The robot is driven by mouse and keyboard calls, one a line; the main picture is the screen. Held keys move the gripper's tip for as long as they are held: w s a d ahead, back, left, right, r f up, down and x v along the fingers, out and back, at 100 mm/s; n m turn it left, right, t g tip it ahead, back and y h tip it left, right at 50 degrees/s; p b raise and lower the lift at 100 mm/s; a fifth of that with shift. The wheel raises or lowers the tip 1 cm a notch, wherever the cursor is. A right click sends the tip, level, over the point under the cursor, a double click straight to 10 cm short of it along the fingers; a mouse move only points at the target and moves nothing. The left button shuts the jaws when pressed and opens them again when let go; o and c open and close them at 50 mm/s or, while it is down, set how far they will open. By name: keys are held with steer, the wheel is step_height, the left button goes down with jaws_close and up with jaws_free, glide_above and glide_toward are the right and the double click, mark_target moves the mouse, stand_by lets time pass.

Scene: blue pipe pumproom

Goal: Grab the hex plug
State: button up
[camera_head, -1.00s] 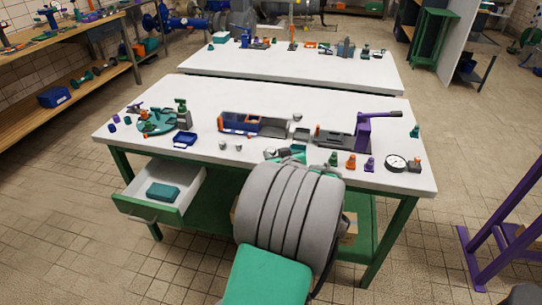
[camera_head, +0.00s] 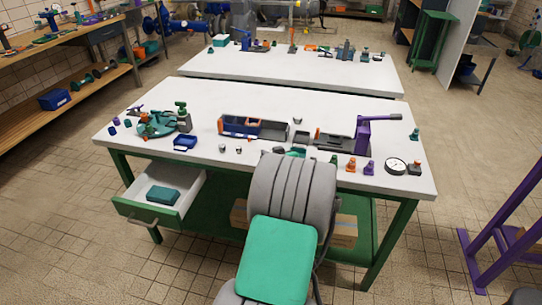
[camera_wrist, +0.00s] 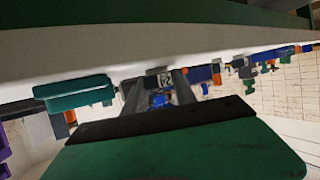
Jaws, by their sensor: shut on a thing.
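My gripper (camera_wrist: 158,92) shows in the wrist view, its two grey fingers closed in on a small grey piece (camera_wrist: 165,80). I take this piece for the hex plug, but its shape is dark and too small to make out. In the head view my own arm hides the gripper and what it holds, near the front edge of the white workbench (camera_head: 200,105). Two small grey pieces, one (camera_head: 222,149) and another (camera_head: 238,151), stand on the bench left of my arm. Their exact shapes are too small to tell.
A blue and grey fixture (camera_head: 253,128) and a purple-levered press (camera_head: 362,133) stand behind my arm. A round gauge (camera_head: 395,166) and small coloured cones are at the right. An open drawer (camera_head: 160,192) juts out at the front left. The bench's back strip is clear.

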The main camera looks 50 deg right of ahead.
jaws_close()
